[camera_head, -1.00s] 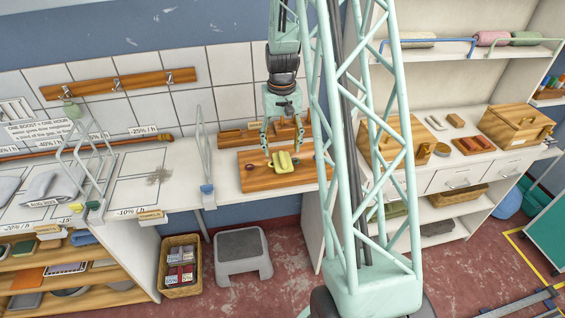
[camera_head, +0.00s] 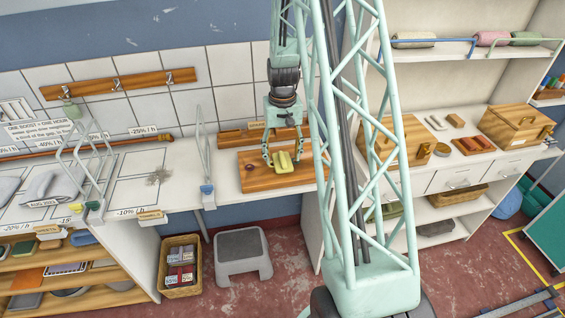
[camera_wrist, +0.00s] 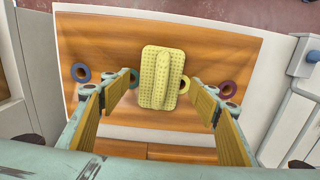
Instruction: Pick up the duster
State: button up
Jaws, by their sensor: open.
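The yellow duster (camera_head: 282,163), a dotted block with a raised ridge along its top, lies on a wooden board (camera_head: 255,181) on the white counter. In the wrist view the duster (camera_wrist: 153,78) is near the middle of the board (camera_wrist: 225,50). My gripper (camera_head: 283,157) is above the duster, pointing down, with its fingers apart and nothing between them that I can see being held. In the wrist view its fingers (camera_wrist: 165,82) stand to the left and right of the duster. I cannot tell the exact height of the fingertips above the board.
Small rings lie on the board: blue (camera_wrist: 81,72), green (camera_wrist: 133,78), yellow (camera_wrist: 183,85) and purple (camera_wrist: 228,88). The green and yellow ones are close beside the duster and the fingertips. A wooden strip (camera_head: 240,137) stands behind the board.

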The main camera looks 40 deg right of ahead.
jog(key=shift+f, duration=0.6)
jog(key=shift+c, duration=0.7)
jog(key=c, duration=0.8)
